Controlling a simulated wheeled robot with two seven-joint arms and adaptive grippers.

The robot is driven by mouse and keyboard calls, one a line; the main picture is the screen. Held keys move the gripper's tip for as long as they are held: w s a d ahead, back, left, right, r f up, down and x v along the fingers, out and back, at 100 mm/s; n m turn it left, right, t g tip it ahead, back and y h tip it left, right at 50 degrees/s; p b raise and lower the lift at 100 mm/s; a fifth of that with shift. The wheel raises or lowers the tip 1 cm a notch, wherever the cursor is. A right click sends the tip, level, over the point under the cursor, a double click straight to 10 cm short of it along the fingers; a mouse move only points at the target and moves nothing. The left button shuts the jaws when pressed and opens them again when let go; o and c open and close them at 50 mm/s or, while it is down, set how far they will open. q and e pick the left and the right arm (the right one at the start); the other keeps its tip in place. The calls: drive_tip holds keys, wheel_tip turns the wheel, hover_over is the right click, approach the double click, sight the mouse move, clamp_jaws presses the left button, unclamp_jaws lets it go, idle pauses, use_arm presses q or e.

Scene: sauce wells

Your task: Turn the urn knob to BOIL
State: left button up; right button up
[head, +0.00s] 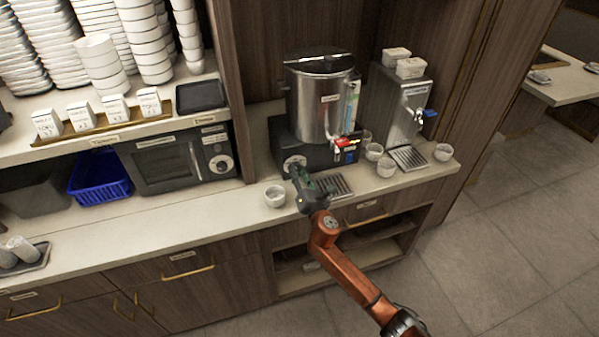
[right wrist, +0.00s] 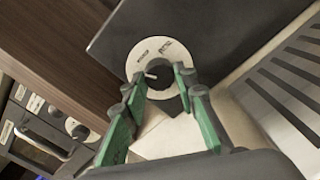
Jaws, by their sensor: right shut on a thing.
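The steel urn (head: 322,100) stands on a dark base on the counter. Its knob, with a round white dial plate (head: 294,162), is on the front of the base. In the right wrist view the dial plate (right wrist: 150,52) shows small lettering that is too blurred to read surely. My right gripper (head: 298,172) is at the dial. In the right wrist view its green-padded fingers (right wrist: 168,84) are shut on the dark knob (right wrist: 163,76). A light pointer mark shows on the knob's left side. My left gripper is not in view.
A drip tray (head: 335,186) lies right of the gripper, and a white cup (head: 275,196) stands left of it. A water dispenser (head: 398,105) and several cups are further right. A microwave (head: 178,158) and blue basket (head: 100,178) are left.

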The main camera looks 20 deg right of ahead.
drive_tip(key=m, duration=0.4)
drive_tip(key=shift+m, duration=0.3)
drive_tip(key=m+p, duration=0.1)
drive_tip(key=m, duration=0.3)
drive_tip(key=shift+m, duration=0.3)
drive_tip(key=m+p, duration=0.1)
drive_tip(key=m, duration=0.3)
drive_tip(key=shift+r, duration=0.15)
drive_tip(key=shift+m+p, duration=0.45)
drive_tip(key=shift+m, duration=1.65)
drive_tip(key=o, duration=1.1)
drive_tip(key=shift+o, duration=0.3)
drive_tip(key=shift+s, duration=0.1)
drive_tip(key=s, duration=1.1)
drive_tip(key=shift+s+d, duration=0.15)
drive_tip(key=shift+s, duration=0.25)
